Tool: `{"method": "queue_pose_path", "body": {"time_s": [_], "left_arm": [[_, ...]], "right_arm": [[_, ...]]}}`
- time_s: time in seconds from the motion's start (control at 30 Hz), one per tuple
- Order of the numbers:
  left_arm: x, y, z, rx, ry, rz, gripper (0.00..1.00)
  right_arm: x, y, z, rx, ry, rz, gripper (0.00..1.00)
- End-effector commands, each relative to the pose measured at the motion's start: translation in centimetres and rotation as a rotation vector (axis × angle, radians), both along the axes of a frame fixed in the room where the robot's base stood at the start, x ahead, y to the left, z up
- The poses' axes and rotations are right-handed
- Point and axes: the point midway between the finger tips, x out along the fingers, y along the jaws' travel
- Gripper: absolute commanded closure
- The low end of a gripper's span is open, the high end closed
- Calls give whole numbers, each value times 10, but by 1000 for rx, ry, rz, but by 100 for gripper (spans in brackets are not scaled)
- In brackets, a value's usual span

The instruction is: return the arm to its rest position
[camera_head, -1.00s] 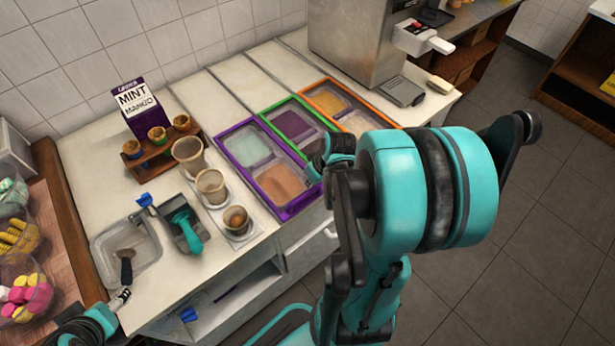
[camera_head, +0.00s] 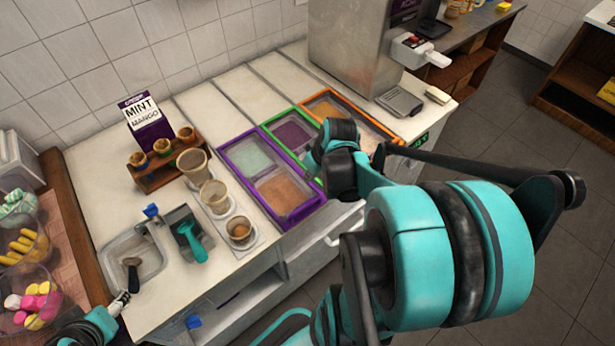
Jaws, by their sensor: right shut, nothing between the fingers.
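My right arm (camera_head: 425,255), teal and black, rises from the lower right and bends over the front of the counter. My right gripper (camera_head: 380,153) is shut and empty, above the right end of the topping trays; arm links partly hide it. Part of my left arm (camera_head: 95,325) shows at the bottom left corner. Its end (camera_head: 120,302) is by the counter's front left corner, too small to tell whether the jaws are open.
The counter holds purple (camera_head: 227,160), green and orange framed topping trays, several cups (camera_head: 214,194), a cone rack (camera_head: 150,181), a scoop tub (camera_head: 168,222) and a metal basin (camera_head: 108,255). A dispenser machine (camera_head: 350,60) stands behind. Floor (camera_head: 520,215) at right is open.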

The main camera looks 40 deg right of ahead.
Motion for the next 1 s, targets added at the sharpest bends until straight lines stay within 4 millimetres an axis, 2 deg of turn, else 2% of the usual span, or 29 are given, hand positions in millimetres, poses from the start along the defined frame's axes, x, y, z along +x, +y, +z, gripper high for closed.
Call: {"method": "queue_pose_path", "body": {"time_s": [0.03,0.2,0.47,0.57,0.67,0.77,0.9,1.0], "left_arm": [[0,0,6,0,0,0,40],[0,0,10,0,0,0,40],[0,0,9,0,0,0,40],[0,0,5,0,0,0,40],[0,0,-5,0,0,0,40],[0,0,-19,0,0,0,40],[0,0,-35,0,0,0,40],[0,0,-43,0,0,0,40]], "right_arm": [[-3,0,10,0,0,-1,100],[-7,0,20,0,-1,0,100],[-7,1,21,0,-1,1,100],[-4,12,22,-6,-8,6,100],[1,42,24,-22,-30,15,100],[5,85,27,-40,-75,25,100],[2,141,30,-43,-157,41,100],[-3,170,31,-32,-208,52,100]]}}
